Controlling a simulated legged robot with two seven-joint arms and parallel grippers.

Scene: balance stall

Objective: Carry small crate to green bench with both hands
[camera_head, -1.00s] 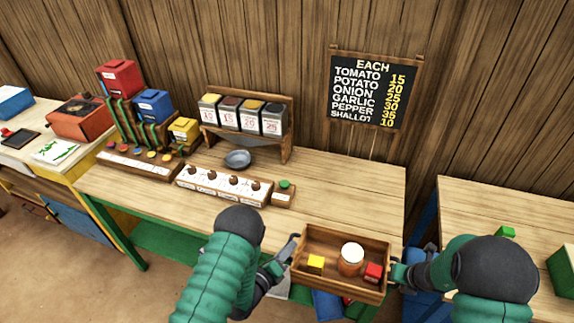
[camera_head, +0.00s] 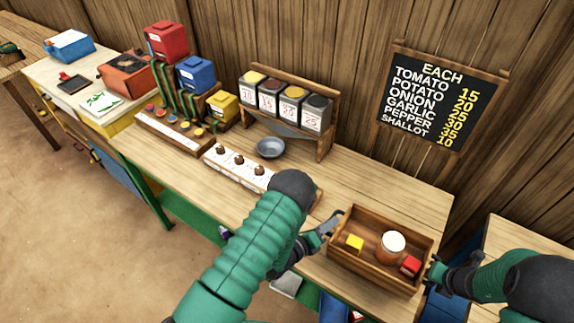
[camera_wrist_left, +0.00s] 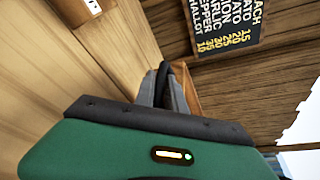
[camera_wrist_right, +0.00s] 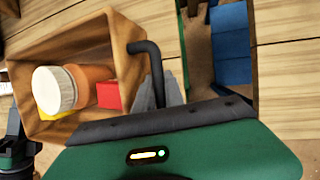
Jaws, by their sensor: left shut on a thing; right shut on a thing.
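The small crate (camera_head: 365,272) is an open wooden box. It holds a yellow cube (camera_head: 355,243), a white-lidded orange jar (camera_head: 392,246) and a red cube (camera_head: 410,265). My left gripper (camera_head: 329,229) is shut on its left end, and my right gripper (camera_head: 437,270) on its right end. In the right wrist view the crate (camera_wrist_right: 125,45) shows beside the right fingers (camera_wrist_right: 160,94) and a dark bent bar. The crate appears over the front right part of the green bench (camera_head: 385,190), which has a wooden top; I cannot tell whether they touch.
Another wooden table (camera_head: 510,250) is at the right. A price board (camera_head: 435,95) stands behind.

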